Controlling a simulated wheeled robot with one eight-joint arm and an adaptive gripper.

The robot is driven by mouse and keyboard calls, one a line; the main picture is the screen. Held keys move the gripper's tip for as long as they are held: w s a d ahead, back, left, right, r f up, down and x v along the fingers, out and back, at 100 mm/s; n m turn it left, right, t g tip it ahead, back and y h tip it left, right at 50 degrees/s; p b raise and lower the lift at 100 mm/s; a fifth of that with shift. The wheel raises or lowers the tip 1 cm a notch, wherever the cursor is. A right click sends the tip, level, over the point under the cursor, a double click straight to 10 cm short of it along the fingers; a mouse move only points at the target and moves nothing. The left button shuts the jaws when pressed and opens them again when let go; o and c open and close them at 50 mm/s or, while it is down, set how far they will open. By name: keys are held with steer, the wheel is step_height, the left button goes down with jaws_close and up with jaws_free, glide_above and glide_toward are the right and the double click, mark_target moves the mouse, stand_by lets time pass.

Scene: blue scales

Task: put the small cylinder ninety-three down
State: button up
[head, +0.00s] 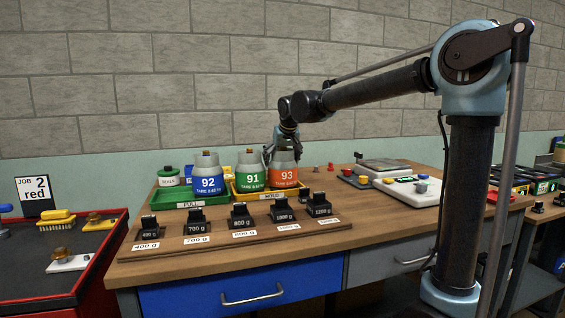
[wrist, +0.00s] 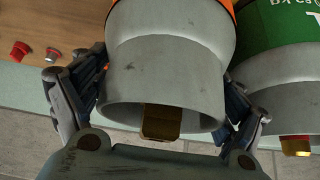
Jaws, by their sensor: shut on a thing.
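The small cylinder ninety-three (head: 285,177), grey with an orange label, is upright at the right end of the yellow tray marked HOLD (head: 262,197). I cannot tell whether its base touches the tray. My gripper (head: 287,140) is around its grey top from above. In the wrist view my gripper (wrist: 165,75) has a finger on each side of the grey collar of cylinder ninety-three (wrist: 165,60), with its brass valve between them. Green cylinder 91 (head: 250,178) stands close on its left and also shows in the wrist view (wrist: 275,70).
Blue cylinder 92 (head: 207,183) stands by the green tray marked FULL (head: 178,204). Several black weights, including the 800 g one (head: 240,215), stand on a wooden board in front. A scale (head: 408,188) is to the right. Small red knobs (wrist: 20,50) lie on the table.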

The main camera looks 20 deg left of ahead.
steer(key=o, duration=1.5)
steer(key=v, duration=1.2)
steer(key=shift+w, duration=0.1)
